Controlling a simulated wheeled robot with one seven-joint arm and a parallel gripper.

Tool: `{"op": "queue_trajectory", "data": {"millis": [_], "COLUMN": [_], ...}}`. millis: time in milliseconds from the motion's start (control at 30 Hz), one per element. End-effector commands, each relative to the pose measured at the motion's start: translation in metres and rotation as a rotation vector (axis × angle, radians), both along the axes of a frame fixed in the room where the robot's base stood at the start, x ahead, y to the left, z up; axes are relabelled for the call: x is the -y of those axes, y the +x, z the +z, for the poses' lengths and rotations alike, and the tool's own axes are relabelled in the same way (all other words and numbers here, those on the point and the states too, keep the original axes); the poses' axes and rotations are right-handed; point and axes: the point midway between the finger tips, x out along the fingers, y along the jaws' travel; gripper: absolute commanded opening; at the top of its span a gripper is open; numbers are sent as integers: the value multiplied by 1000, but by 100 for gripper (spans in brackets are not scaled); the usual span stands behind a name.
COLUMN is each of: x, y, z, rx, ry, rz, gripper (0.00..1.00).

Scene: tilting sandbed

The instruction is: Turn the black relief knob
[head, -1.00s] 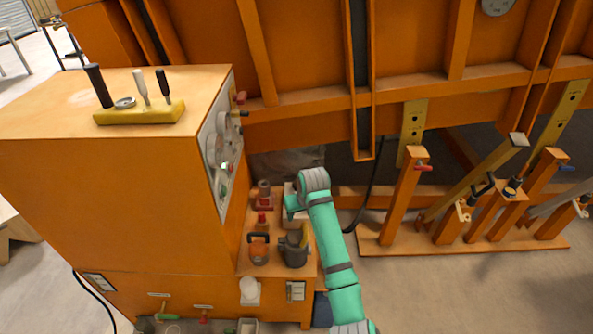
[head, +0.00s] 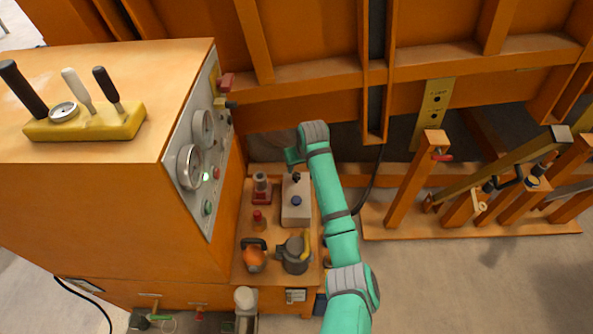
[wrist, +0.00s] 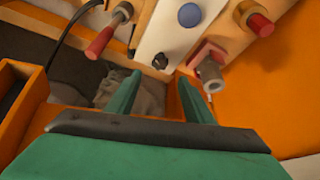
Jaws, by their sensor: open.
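A pale block (head: 304,214) stands on the orange shelf, with a small black knob (head: 296,177) at its far end and a blue cap nearer the front. The black knob also shows in the wrist view (wrist: 160,61), near the end of the block, which also carries the blue cap (wrist: 189,15). My gripper (head: 293,157) is just beyond the far end of the block. In the wrist view my gripper (wrist: 158,84) is open, its two green fingers pointing toward the knob with nothing between them. The knob lies just past the fingertips, apart from them.
A grey cylinder on a red base (wrist: 208,72) is close to the right finger. A red-handled fitting (wrist: 104,36) is at the left. A red knob (head: 258,220), an orange item and a grey jug (head: 296,253) share the shelf. The gauge panel (head: 207,150) rises to the left.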

Motion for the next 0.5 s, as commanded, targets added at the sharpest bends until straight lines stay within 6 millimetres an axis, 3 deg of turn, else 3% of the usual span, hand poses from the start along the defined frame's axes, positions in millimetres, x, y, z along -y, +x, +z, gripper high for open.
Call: {"op": "queue_trajectory", "data": {"millis": [300, 500], "x": [-7, -10], "y": [20, 29], "z": [-52, -75], "rx": [-3, -1], "ry": [-1, 0], "rz": [0, 0], "gripper": [47, 47]}}
